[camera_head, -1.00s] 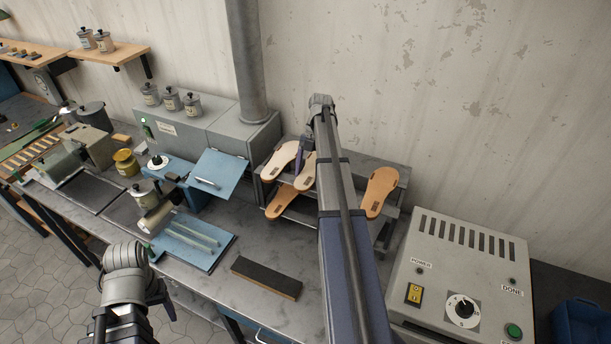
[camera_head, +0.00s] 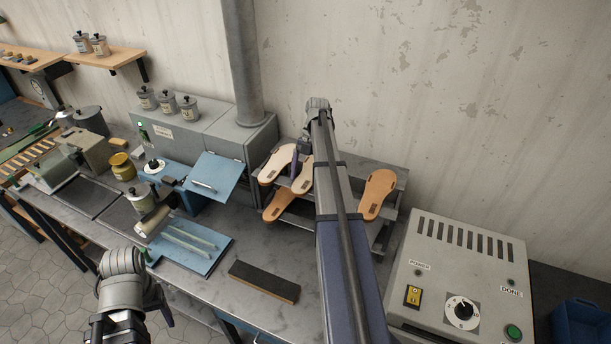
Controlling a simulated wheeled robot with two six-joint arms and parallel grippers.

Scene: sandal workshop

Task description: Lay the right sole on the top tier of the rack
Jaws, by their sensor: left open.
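The grey tiered rack (camera_head: 388,230) stands against the wall behind the bench. A pale sole (camera_head: 276,164) lies on its upper left, and a second pale sole (camera_head: 303,180) is just right of it, partly behind my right arm. A tan sole (camera_head: 277,205) lies lower left and another tan sole (camera_head: 376,193) lies on the right. My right gripper (camera_head: 303,148) is at the top of the second pale sole; my arm hides its fingers, so its grip is unclear. My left gripper (camera_head: 163,306) is open and empty, in front of the bench edge.
A dark block (camera_head: 264,281) lies on the bench, with a blue tray (camera_head: 190,244) to its left. A grey control box (camera_head: 460,265) stands right of the rack. A blue press with a raised lid (camera_head: 218,178) is left of the rack.

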